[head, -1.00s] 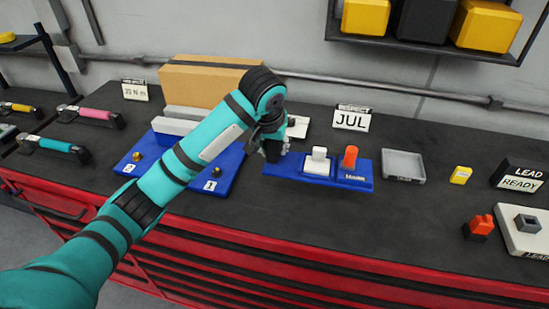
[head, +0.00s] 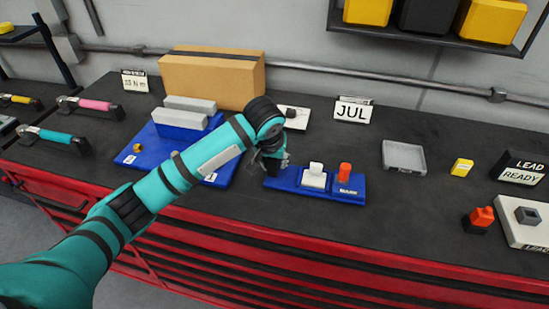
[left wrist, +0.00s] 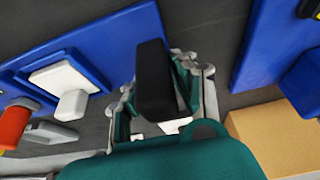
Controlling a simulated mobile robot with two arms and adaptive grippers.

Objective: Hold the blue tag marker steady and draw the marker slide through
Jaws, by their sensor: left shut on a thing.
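The blue tag marker (head: 331,191) is a long blue base lying near the bench's front edge. A white block with an upright tab (head: 314,177) and an orange-red knob (head: 344,170) stand on it; I cannot tell for sure which is the marker slide. My left gripper (head: 272,160) is at the marker's left end. In the left wrist view its fingers are shut on a black block (left wrist: 154,80), beside the blue base (left wrist: 100,45) and white tab (left wrist: 72,104). Whether the black block joins the base is hidden. My right gripper is not in view.
A blue plate (head: 133,152) with grey bars lies left, with a cardboard box (head: 205,80) behind. A JUL card (head: 352,110) stands behind the marker. A grey tray (head: 403,155), yellow block (head: 462,167) and red-black piece (head: 480,219) are right. Bench between marker and tray is clear.

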